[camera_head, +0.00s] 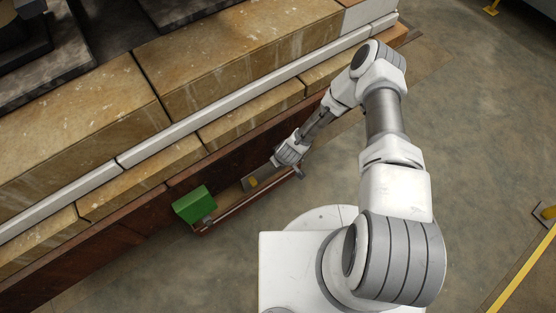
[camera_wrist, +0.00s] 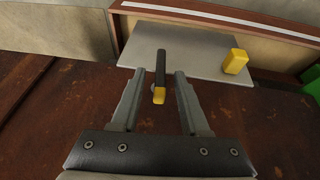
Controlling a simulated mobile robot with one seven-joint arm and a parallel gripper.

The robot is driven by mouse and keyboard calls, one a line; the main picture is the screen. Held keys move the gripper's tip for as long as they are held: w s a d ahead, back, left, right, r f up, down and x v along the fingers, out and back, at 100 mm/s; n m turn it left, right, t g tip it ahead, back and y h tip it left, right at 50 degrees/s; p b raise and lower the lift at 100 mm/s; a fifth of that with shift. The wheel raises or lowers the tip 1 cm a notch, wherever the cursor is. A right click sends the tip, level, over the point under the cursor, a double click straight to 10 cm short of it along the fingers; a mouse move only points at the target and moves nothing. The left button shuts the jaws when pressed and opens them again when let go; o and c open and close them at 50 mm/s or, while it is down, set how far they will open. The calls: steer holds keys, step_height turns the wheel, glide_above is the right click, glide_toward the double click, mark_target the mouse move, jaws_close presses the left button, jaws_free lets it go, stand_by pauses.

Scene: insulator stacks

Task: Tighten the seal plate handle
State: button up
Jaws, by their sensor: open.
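The seal plate (camera_wrist: 205,52) is a flat grey sheet in the upper half of the wrist view. Its handle (camera_wrist: 161,68) is a slim black bar with a yellow end, pointing toward my gripper (camera_wrist: 157,73). My gripper is open, with one finger on each side of the handle's yellow end and visible gaps between. A yellow block (camera_wrist: 236,62) sits on the plate to the right of the handle. In the head view my gripper (camera_head: 284,166) is low by the plate (camera_head: 264,179); the handle cannot be made out there.
A green box (camera_head: 194,204) stands left of the plate in the head view. A reddish-brown rim (camera_head: 240,208) borders the plate. Stone blocks (camera_head: 240,55) with a white rail (camera_head: 200,121) rise behind. Open concrete floor (camera_head: 480,120) lies to the right.

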steer(key=shift+c, duration=0.3)
jaws_close()
steer(key=shift+d, duration=0.1)
steer(key=shift+w+d+m+g+y, duration=0.15)
steer(key=shift+g+y, duration=0.2)
steer(key=shift+y, duration=0.2)
steer(key=shift+w+d+m+g+y, duration=0.15)
steer(key=shift+g+y, duration=0.2)
steer(key=shift+y, duration=0.2)
steer(key=shift+w+d+f+m+g+y, duration=0.15)
steer(key=shift+m+g+y, duration=0.25)
steer(key=shift+g+y, duration=0.75)
steer(key=shift+d+f+m+g+y, duration=0.15)
steer(key=shift+m+g+y, duration=0.3)
steer(key=shift+y, duration=1.4)
steer(key=shift+w+d+f+m+g+y, duration=0.1)
steer(key=shift+f+m+g+y, duration=0.2)
steer(key=shift+g+y, duration=0.85)
steer(key=shift+y, duration=0.65)
